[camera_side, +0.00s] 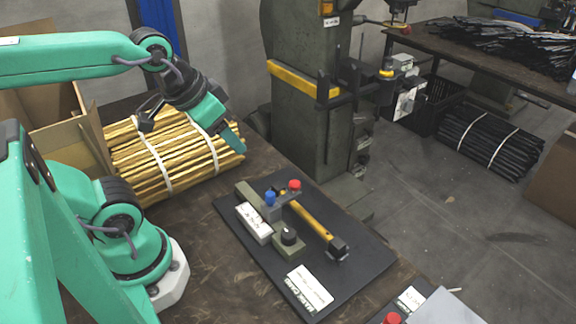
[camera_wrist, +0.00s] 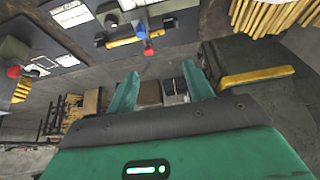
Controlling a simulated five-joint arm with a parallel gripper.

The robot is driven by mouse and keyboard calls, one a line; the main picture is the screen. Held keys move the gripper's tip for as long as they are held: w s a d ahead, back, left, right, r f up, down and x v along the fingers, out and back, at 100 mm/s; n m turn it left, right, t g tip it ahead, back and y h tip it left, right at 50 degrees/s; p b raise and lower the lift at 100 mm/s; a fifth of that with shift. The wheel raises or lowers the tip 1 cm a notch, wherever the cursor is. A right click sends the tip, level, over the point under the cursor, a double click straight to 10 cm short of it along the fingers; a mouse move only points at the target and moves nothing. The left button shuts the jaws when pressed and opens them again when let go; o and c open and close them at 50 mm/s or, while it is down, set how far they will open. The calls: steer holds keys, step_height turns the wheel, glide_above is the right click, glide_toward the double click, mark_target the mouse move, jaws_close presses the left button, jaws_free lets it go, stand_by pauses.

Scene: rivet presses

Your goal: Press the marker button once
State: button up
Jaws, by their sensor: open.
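I cannot tell which control is the marker button; the lettering is too small to read. On a black mat (camera_side: 345,275) sit a blue button (camera_side: 270,198), a red button (camera_side: 295,186) and a black round knob (camera_side: 289,236) on an olive base. The wrist view shows the blue button (camera_wrist: 140,31), red button (camera_wrist: 148,51) and black knob (camera_wrist: 110,19) near the top, beyond my fingers. My gripper (camera_side: 233,140) is in the air left of and above the mat, touching none of them. In the wrist view its fingers (camera_wrist: 160,70) are apart and empty.
A white labelled box (camera_side: 254,222) and white card (camera_side: 310,287) are on the mat. Bundled yellow rods (camera_side: 165,155) lie below my gripper. A grey-green press (camera_side: 310,90) stands behind. Another red button (camera_side: 392,318) shows at the bottom.

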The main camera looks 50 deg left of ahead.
steer(key=shift+w, duration=0.1)
steer(key=c, duration=0.9)
steer(key=shift+w+r+m, duration=0.1)
steer(key=shift+r+m, duration=0.05)
steer(key=shift+m, duration=0.15)
jaws_close()
steer(key=w+d+m+g, duration=0.3)
steer(key=w+m+g, duration=0.2)
steer(key=w+m, duration=0.7)
steer(key=shift+w+d+r+m+g, duration=0.3)
steer(key=shift+d+m, duration=0.1)
steer(key=shift+m, duration=2.3)
